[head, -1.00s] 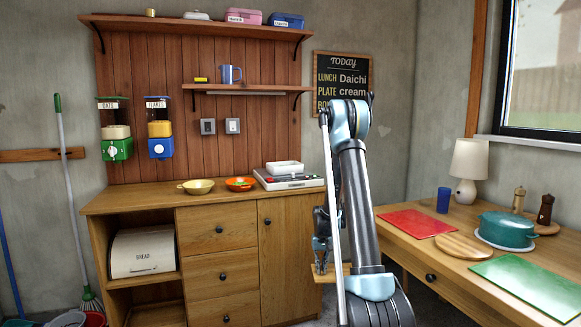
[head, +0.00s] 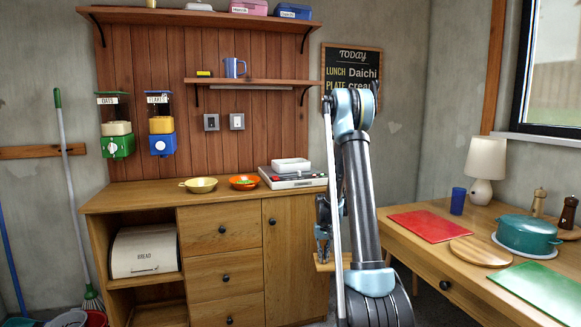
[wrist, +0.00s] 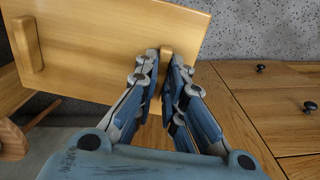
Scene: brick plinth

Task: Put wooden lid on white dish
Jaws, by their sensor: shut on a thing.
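My gripper (head: 322,248) is shut on a small raised wooden grip of the wooden lid (head: 325,263), held in front of the right end of the cabinet. In the wrist view, my gripper (wrist: 167,62) pinches this grip near the edge of the rectangular lid (wrist: 100,45). A second wooden bar shows at the lid's far left. My arm hides part of the lid in the head view. The white dish (head: 291,165) is a shallow rectangular dish on a flat grey appliance (head: 292,180) at the counter's right end. It stands apart from the lid.
A cream bowl (head: 200,185) and an orange bowl (head: 243,182) stand left of the appliance. A table at right holds a red mat (head: 428,224), a round board (head: 480,250), a teal pot (head: 528,234) and a lamp (head: 487,160). The counter's left part is clear.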

